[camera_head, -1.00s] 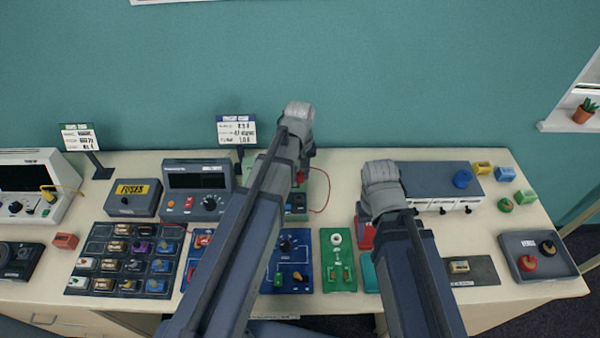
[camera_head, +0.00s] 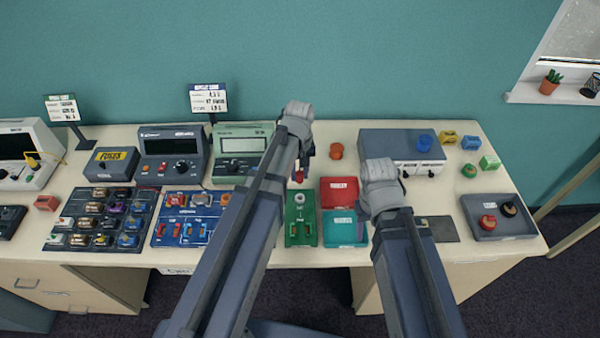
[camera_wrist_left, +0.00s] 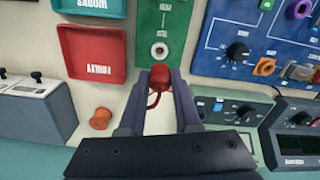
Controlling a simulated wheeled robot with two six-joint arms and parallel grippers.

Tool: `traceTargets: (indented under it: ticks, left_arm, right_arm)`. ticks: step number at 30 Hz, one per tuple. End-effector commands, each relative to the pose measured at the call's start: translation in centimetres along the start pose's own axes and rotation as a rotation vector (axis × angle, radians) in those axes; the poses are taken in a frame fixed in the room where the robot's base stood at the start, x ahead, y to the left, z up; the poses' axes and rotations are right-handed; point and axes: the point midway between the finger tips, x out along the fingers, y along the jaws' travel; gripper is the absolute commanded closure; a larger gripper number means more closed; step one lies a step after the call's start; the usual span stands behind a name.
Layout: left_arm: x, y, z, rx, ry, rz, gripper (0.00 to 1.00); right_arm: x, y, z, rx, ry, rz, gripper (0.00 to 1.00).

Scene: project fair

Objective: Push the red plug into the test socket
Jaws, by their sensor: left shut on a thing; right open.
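My left gripper (camera_head: 304,166) is shut on the red plug (camera_head: 298,177), just behind the narrow green board (camera_head: 301,230). In the left wrist view the plug (camera_wrist_left: 158,76) sits between the fingertips. The test socket, a white ring with a dark centre (camera_wrist_left: 159,50), is on the green board right beyond the plug. A small gap appears between them. The socket (camera_head: 300,198) also shows in the head view. My right gripper (camera_head: 380,186) hangs over the bench right of the red and teal trays, open; its fingers are mostly hidden.
The red tray (camera_head: 339,183) and teal tray (camera_head: 345,240) lie just right of the green board. The blue board (camera_head: 165,232) and green meter (camera_head: 225,165) are to its left. An orange spool (camera_head: 336,151) stands behind. A grey drawer box (camera_head: 385,141) is at the back right.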

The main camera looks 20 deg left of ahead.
Motion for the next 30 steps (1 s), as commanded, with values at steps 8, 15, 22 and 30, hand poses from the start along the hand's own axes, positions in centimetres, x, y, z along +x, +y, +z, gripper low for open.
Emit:
traceTargets:
  ticks: [8,15,22,30]
  left_arm:
    - [1.9,0.0,0.0,0.000,0.000,0.000,1.00]
    - [4.1,0.0,0.0,0.000,0.000,0.000,1.00]
    - [6.2,0.0,0.0,0.000,0.000,0.000,1.00]
    - [7.0,0.0,0.0,0.000,0.000,0.000,1.00]
  right_arm:
    - [1.8,-0.2,-0.1,0.000,0.000,0.000,0.50]
    - [4.1,-0.4,-0.2,0.001,0.000,0.000,0.50]
    - [6.2,-0.6,-0.3,0.002,0.000,0.000,0.50]
    - [7.0,-0.7,-0.4,0.002,0.000,0.000,0.50]
